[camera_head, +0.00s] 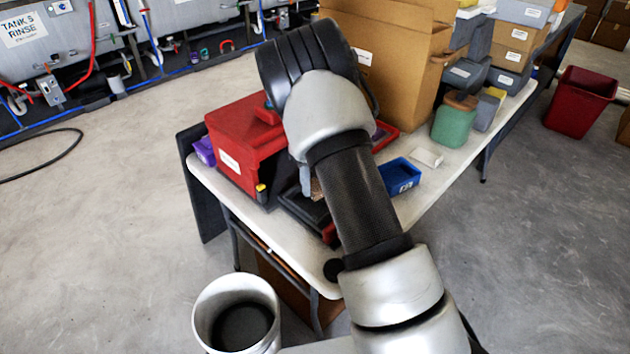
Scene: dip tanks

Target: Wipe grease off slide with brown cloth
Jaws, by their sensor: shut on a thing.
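My arm reaches over the white table (405,205) and hides most of my gripper (306,180). Only a small grey part of it shows at the left edge of the arm. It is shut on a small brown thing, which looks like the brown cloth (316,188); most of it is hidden. Just below is a dark, flat, tilted piece (303,211) with a red edge, partly behind my arm. I cannot tell whether it is the slide, or whether the cloth touches it. No grease can be made out.
A red toolbox (240,150) stands left of my gripper. A blue bin (398,177) and a white block (427,157) lie right of my arm. A large cardboard box (395,60) and a green container (455,122) stand behind. A grey bucket (205,300) stands on the floor in front.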

